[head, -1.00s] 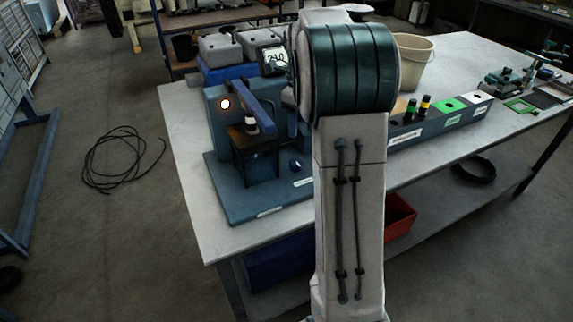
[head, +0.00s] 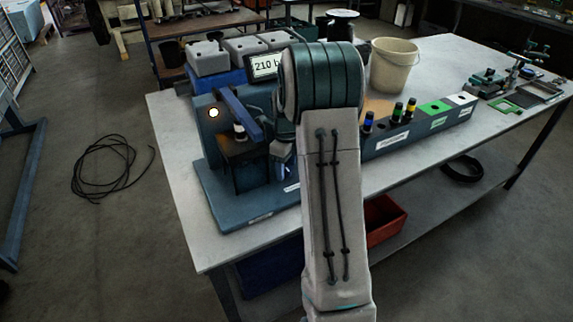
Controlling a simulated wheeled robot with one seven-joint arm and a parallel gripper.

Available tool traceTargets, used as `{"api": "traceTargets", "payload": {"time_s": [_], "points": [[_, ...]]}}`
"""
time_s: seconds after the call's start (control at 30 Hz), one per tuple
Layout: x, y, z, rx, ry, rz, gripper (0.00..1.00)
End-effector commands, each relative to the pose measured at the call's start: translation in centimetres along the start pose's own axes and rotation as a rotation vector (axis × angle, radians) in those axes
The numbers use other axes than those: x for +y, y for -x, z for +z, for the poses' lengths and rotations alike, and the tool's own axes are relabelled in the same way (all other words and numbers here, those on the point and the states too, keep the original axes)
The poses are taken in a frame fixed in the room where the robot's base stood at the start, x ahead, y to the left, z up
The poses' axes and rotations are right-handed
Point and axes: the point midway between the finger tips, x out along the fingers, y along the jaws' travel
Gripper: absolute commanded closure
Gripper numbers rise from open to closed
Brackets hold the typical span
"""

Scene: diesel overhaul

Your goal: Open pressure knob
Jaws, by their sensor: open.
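The blue-grey test stand (head: 215,195) sits on the near left part of the table, with a lever and a lit round lamp (head: 213,113). A small dark blue knob (head: 286,171) is on its base plate, partly covered. My gripper (head: 284,160) is open and points down at the knob, just left of my arm. Whether its fingers touch the knob or straddle it I cannot tell. A display (head: 265,66) behind the stand reads "210 b", cut off by my arm.
A labelled rack (head: 418,131) with dark vials stands right of my arm. A beige bucket (head: 389,66) and grey boxes (head: 207,58) are behind. A red bin (head: 385,220) is on the lower shelf. A cable coil (head: 104,166) lies on the floor.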

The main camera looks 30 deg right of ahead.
Motion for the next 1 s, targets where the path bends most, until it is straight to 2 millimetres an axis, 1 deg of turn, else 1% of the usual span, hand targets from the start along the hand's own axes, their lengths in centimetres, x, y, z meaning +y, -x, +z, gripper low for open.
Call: {"api": "traceTargets", "payload": {"time_s": [0.1,0.3,0.37,0.4,0.47,0.77,1.0], "points": [[0.02,-0.31,-0.03,0.0,0.0,0.001,0.41],[0.01,-0.3,-0.03,0.0,0.0,0.0,0.41],[0.01,-0.29,-0.03,0.0,0.0,0.0,0.57],[0.01,-0.29,-0.02,0.0,0.0,0.0,0.69],[0.01,-0.28,-0.02,0.0,0.0,0.0,0.85],[0.01,-0.27,-0.01,0.0,0.02,0.0,0.85],[-0.04,-0.3,0.0,-0.001,0.124,-0.001,0.85]]}}
